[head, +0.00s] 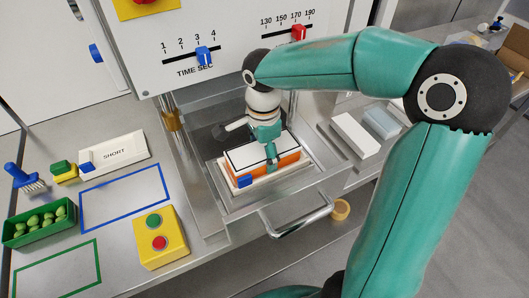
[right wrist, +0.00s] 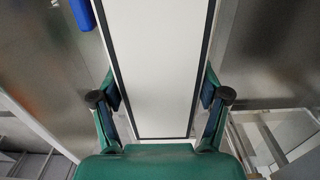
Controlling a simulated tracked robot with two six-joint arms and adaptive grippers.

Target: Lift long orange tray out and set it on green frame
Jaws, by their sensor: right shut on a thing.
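The long orange tray (head: 277,168) sits in the open metal drawer of the machine, with a flat white dark-edged top and a blue tab (head: 245,181) at its near left corner. My right gripper (head: 268,150) reaches down over it and is shut on it. In the right wrist view the tray's white top (right wrist: 160,70) lies between the two fingers (right wrist: 162,105), one at each long side. The tray is still within the drawer area; the head view does not show clearly whether it is clear of its seat. The green frame (head: 97,262) is an empty outline at the lower left. My left gripper is not in view.
The drawer handle (head: 300,222) sticks out in front.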

